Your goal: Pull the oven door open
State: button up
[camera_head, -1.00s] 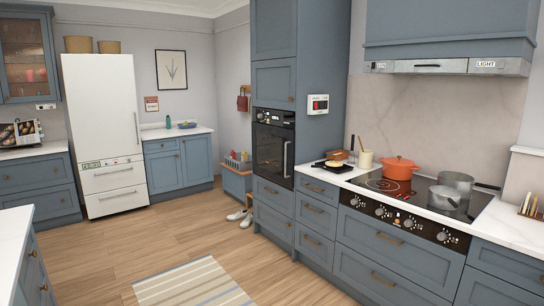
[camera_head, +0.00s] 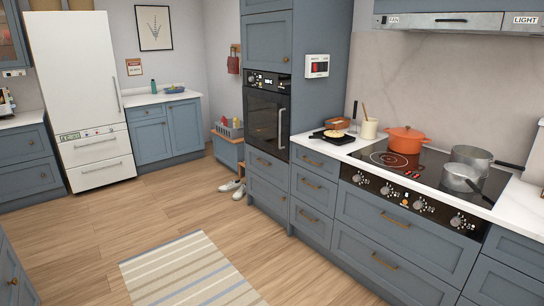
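The oven (camera_head: 267,113) is a black built-in unit in the tall blue cabinet at the middle of the head view. Its dark glass door (camera_head: 262,119) looks shut. A silvery upright handle (camera_head: 281,129) runs along the door's right side. A control strip with knobs (camera_head: 268,82) sits above the door. My gripper and arm are not in view.
A striped rug (camera_head: 190,272) lies on the open wood floor before the cabinets. Shoes (camera_head: 236,188) stand near the tall cabinet's left side. The counter on the right holds an orange pot (camera_head: 406,139) and grey pans (camera_head: 461,170) on the hob. A white fridge (camera_head: 81,95) stands at left.

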aim_at(263, 126)
jog(key=i+j+u, duration=0.1)
jog(key=i+u, duration=0.2)
jog(key=i, duration=0.5)
jog(key=i+l+u, duration=0.25)
jog(key=i, duration=0.6)
jog(key=i+j, duration=0.1)
jog(key=i, duration=0.65)
jog(key=i+j, duration=0.1)
jog(key=i, duration=0.6)
jog(key=i+j+z, duration=0.1)
jog(key=i+z, duration=0.4)
jog(key=i+j+z, duration=0.3)
jog(key=i+z, duration=0.15)
jog(key=i, duration=0.15)
